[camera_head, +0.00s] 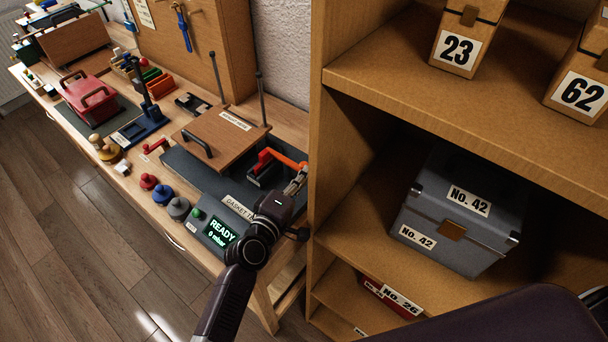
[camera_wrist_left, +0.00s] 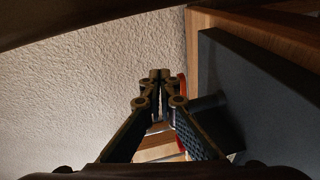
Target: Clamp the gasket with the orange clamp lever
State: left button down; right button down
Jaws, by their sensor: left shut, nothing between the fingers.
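The orange clamp lever (camera_head: 284,158) sits at the right end of the dark gasket tester (camera_head: 208,180), by the shelf unit. My left gripper (camera_head: 304,170) is shut and empty beside the lever's right end; I cannot tell whether they touch. In the left wrist view the shut fingertips (camera_wrist_left: 160,74) point toward the wall, and a strip of the orange lever (camera_wrist_left: 182,84) shows just right of them, partly hidden. The tester's display (camera_head: 219,233) reads READY, 0 mbar. I cannot make out the gasket itself. My right gripper is not in view.
A wooden lid (camera_head: 222,136) with a handle stands over the tester. Red, blue and grey knobs (camera_head: 163,194) line the bench front. The shelf unit (camera_head: 335,170) stands close on the gripper's right, holding a grey No. 42 box (camera_head: 455,225). The textured wall (camera_wrist_left: 90,90) is behind.

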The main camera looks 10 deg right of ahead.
pick_arm(q)
jog(key=v, duration=1.2)
dwell(0.5)
